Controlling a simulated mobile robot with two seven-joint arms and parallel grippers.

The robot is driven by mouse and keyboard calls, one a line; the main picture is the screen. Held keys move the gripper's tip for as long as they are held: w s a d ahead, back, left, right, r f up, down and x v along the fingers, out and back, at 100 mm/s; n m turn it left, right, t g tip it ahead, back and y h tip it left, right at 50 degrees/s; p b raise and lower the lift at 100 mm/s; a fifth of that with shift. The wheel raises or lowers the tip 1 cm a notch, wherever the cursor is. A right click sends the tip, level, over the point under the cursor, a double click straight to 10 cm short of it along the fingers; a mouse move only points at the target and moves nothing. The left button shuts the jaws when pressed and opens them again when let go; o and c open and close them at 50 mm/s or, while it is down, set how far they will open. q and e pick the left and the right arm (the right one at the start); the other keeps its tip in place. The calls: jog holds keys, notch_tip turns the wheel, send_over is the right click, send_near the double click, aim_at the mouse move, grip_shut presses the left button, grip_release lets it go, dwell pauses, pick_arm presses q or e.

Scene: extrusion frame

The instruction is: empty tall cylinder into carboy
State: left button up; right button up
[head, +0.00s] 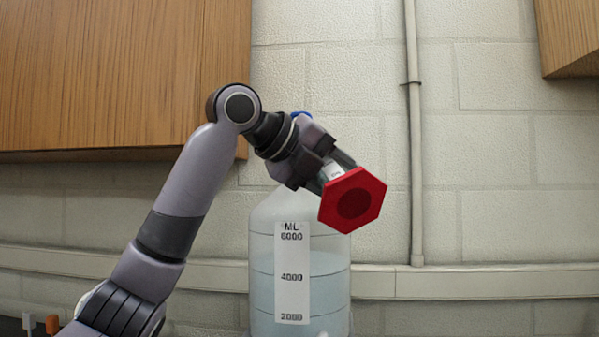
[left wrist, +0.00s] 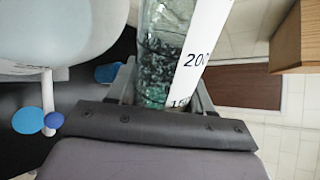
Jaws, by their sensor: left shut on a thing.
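My left gripper (head: 325,168) is shut on the tall cylinder (head: 343,160), a clear glass measure with a white scale strip. The cylinder is tilted, with its red hexagonal base (head: 353,200) raised and facing the head camera. Its mouth is hidden behind the gripper in the head view. In the left wrist view the cylinder (left wrist: 165,55) lies between the fingers, and dark green shows through its glass. The carboy (head: 262,262), a large clear vessel with a white ML scale and pale blue liquid, stands upright below the gripper. Its neck is hidden. My right gripper is out of view.
Wooden cabinets hang at the upper left (head: 110,75) and upper right (head: 572,35). A vertical pipe (head: 413,140) runs down the pale block wall. Small orange and white objects (head: 52,324) show at the lower left. The space right of the carboy looks clear.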

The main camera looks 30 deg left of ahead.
pick_arm(q)
jog(key=shift+w+a+f+m+t, duration=0.2)
jog(key=shift+a+f+m+t, duration=0.1)
jog(key=shift+f+m, duration=0.3)
jog(key=shift+w+a+r+t+y, duration=0.2)
jog(key=shift+a+r+t+y, duration=0.1)
jog(key=shift+r+y, duration=0.15)
jog(key=shift+w+a+r+m, duration=0.15)
jog(key=shift+w+r+m, duration=0.05)
jog(key=shift+m, duration=0.4)
jog(key=shift+w+a+m+t+y, duration=0.1)
jog(key=shift+a+m+t+y, duration=0.05)
jog(key=shift+m+t+y, duration=0.3)
jog(key=shift+r+m+t, duration=0.15)
jog(key=shift+m+t, duration=0.3)
notch_tip(320, 180, up, 6)
jog(key=m+t, duration=0.1)
jog(key=m, duration=0.1)
jog(key=shift+f+m+t+y, duration=0.25)
jog(key=shift+m+t+y, duration=0.05)
jog(key=shift+t, duration=0.1)
jog(key=shift+w+a+r+m+t, duration=0.2)
jog(key=shift+r+m+t, duration=0.45)
jog(key=shift+m, duration=0.25)
